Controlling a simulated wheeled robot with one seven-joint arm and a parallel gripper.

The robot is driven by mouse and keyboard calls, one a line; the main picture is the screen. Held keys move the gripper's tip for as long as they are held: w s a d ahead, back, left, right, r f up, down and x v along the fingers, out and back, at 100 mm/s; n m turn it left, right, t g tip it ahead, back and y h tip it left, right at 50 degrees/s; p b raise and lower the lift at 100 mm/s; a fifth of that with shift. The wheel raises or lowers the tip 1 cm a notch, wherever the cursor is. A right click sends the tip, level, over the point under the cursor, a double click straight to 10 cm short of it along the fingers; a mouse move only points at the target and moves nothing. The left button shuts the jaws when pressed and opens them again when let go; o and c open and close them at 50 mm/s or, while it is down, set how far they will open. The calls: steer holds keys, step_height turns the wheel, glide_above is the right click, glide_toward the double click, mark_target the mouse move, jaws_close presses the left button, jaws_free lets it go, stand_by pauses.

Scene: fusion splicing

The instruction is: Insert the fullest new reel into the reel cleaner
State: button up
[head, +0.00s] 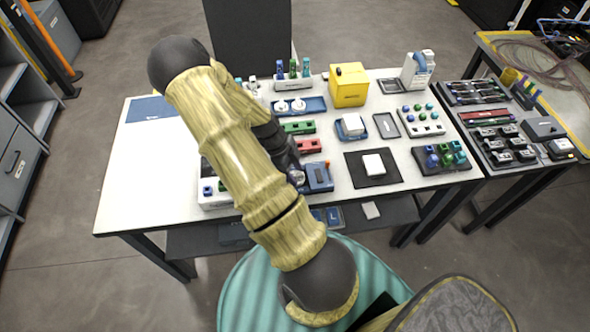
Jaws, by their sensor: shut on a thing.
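My gripper (290,165) is a dark shape at the end of my arm, low over the table's front middle, and my arm covers much of it. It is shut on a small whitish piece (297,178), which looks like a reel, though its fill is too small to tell. Right beside it stands a blue device (318,178) with an orange tab, which looks like the reel cleaner. I cannot tell whether the piece touches it. Behind, a blue tray (316,104) holds white round reels (298,104).
Red and green blocks (300,127) lie just behind my gripper. A yellow box (349,85) stands at the back. A black mat (357,177) with a white block (374,164) lies to the right. The white table (150,170) is bare at its left front.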

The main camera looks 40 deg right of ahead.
steer(key=shift+d+f, duration=0.1)
steer(key=shift+f, duration=0.25)
stand_by(0.4)
steer(key=o, duration=0.9)
steer(key=shift+r+p, duration=2.55)
steer(key=shift+r, duration=0.5)
